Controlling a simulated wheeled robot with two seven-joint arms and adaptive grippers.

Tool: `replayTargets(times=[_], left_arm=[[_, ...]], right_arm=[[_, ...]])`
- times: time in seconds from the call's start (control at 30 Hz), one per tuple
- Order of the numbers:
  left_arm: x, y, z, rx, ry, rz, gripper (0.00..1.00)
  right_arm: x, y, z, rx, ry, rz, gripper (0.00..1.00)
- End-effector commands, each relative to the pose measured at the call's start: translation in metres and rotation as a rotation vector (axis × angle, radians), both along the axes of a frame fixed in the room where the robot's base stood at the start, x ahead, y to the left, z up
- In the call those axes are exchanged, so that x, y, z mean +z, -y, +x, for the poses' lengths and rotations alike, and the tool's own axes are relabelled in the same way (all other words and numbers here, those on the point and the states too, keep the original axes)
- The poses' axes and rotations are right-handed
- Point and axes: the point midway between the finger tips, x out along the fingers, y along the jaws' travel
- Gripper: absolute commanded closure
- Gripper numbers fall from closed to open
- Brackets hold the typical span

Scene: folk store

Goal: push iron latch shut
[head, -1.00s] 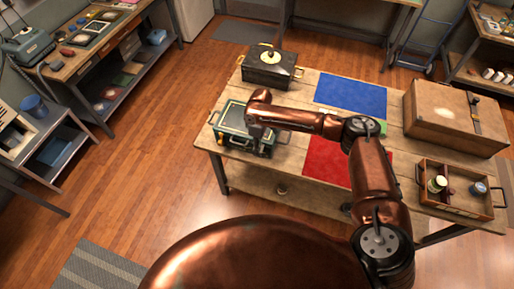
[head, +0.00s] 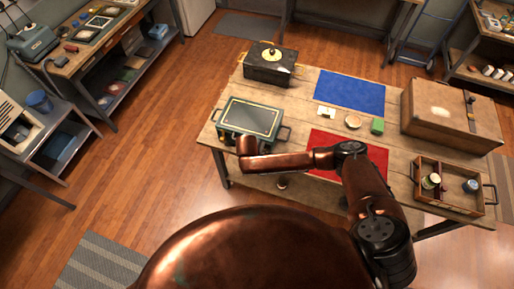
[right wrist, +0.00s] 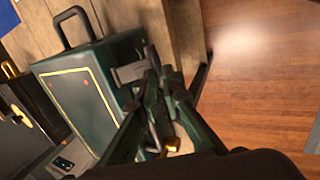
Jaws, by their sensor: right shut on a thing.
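A dark green box (head: 250,114) with a yellow line around its top and a handle at each side stands at the left end of the wooden table. It also shows in the right wrist view (right wrist: 88,92). There, a grey iron latch (right wrist: 132,72) sticks out from the box's front side. My right gripper (right wrist: 165,85) is at that front side, with its fingers shut on the latch's outer end. In the head view my right arm's copper wrist hides this gripper and the latch. My left gripper is in neither view.
A black box (head: 270,66) stands behind the green box. Blue (head: 350,92) and red (head: 347,155) mats, a small green block (head: 377,126), a large brown case (head: 450,112) and a wooden tray (head: 462,205) lie to the right. The floor before the table is clear.

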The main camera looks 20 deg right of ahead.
Motion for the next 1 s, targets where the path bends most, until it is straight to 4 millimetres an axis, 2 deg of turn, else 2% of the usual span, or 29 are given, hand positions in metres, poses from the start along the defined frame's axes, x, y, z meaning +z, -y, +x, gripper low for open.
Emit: replayTargets(times=[0.03,0.27,0.33,0.67,1.0], left_arm=[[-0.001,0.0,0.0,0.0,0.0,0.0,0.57],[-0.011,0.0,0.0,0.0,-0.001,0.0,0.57],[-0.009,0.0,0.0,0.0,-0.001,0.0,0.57],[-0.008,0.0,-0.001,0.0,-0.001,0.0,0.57],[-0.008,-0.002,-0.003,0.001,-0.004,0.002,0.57]], right_arm=[[-0.007,-0.003,-0.004,0.002,0.029,-0.022,1.0],[-0.027,-0.002,-0.005,0.001,0.209,-0.146,1.0],[-0.021,-0.001,-0.001,-0.001,0.215,-0.147,0.98],[-0.02,0.0,-0.001,0.0,0.213,-0.146,0.75],[-0.017,-0.002,-0.003,0.0,0.212,-0.145,0.75]])
